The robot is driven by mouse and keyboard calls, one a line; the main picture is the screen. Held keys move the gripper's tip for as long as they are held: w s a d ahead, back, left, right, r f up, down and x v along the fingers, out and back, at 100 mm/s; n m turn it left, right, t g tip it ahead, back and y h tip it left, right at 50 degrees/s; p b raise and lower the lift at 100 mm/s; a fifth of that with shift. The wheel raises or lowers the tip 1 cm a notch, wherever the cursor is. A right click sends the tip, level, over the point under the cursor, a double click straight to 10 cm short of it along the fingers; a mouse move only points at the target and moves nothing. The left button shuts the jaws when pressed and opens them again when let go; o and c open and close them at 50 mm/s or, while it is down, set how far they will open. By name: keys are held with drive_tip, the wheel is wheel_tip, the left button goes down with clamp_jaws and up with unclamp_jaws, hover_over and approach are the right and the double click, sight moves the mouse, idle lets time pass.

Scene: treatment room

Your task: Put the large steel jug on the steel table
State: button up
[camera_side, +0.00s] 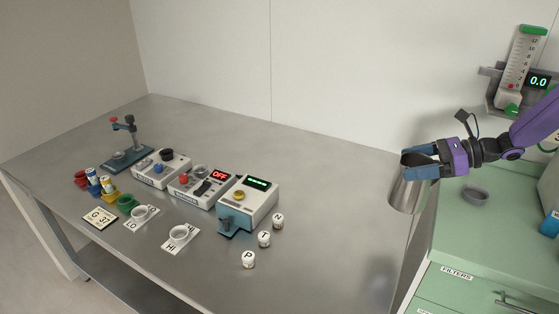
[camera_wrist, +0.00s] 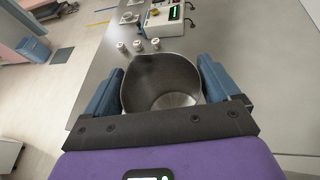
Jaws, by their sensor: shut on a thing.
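The large steel jug (camera_side: 407,192) is held by my gripper (camera_side: 421,166) at the right of the side view. The blue fingers close around its upper part. In the wrist view the jug (camera_wrist: 160,78) is upright between the two fingers of my gripper (camera_wrist: 160,92), and its open mouth shows an empty inside. In the side view the jug hangs over or beside the right end of the steel table (camera_side: 330,200), close to the green cabinet. I cannot tell its exact height above the table. A faint reflection shows on the tabletop below it.
Small jars (camera_side: 264,239) marked N, T and P stand mid-table, beside a device with a green display (camera_side: 250,202). More devices and cups fill the left. The table's right part is clear.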

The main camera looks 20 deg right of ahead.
drive_tip(key=w+a+f, duration=0.1)
drive_tip(key=w+f, duration=1.2)
drive_tip(key=w, duration=0.1)
drive_tip(key=shift+a, duration=0.35)
drive_tip(key=o, duration=1.6)
drive_tip(key=shift+f, duration=0.1)
